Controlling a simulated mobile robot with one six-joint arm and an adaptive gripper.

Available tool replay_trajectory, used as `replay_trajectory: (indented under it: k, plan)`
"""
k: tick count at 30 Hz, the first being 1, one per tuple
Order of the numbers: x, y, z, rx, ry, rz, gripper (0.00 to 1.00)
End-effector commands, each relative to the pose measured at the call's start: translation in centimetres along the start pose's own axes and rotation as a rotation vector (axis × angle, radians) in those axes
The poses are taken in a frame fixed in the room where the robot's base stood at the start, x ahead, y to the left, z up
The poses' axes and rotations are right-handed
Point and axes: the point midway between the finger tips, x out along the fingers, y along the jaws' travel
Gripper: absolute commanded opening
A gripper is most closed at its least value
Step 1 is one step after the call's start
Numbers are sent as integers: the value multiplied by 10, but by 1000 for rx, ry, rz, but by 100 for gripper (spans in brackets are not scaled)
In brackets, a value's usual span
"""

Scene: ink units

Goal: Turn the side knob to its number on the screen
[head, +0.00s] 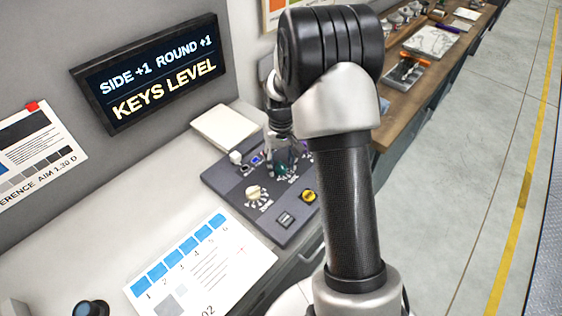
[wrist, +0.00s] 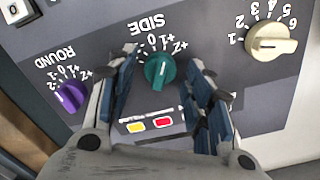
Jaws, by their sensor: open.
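The teal SIDE knob (wrist: 159,71) sits on the dark grey panel (wrist: 215,70), below its printed scale in the wrist view. My gripper (wrist: 164,68) is open, with one blue-padded finger on each side of the knob. Gaps show between the fingers and the knob, and nothing is held. I cannot tell for sure which number the knob points to. In the head view, the knob (head: 281,168) is partly hidden behind my gripper (head: 285,152). The screen (head: 150,76) reads "SIDE +1 ROUND +1" and "KEYS LEVEL".
A purple ROUND knob (wrist: 70,97) lies left of my gripper, and a cream numbered knob (wrist: 271,40) lies right. Yellow (wrist: 136,126) and red (wrist: 162,121) marks sit between the fingers. A yellow button (head: 309,196) and a numbered card (head: 205,262) are nearby.

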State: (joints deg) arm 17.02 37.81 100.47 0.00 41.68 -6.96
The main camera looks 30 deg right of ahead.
Motion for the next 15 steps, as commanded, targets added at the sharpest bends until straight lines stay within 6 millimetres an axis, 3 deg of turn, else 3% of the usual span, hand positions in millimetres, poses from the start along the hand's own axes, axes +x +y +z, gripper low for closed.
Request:
replay_trajectory:
  k: [10, 15]
  plan:
    - [-3, 0, 0, 0, 0, 0, 49]
    - [-26, 0, -1, 0, 5, 1, 49]
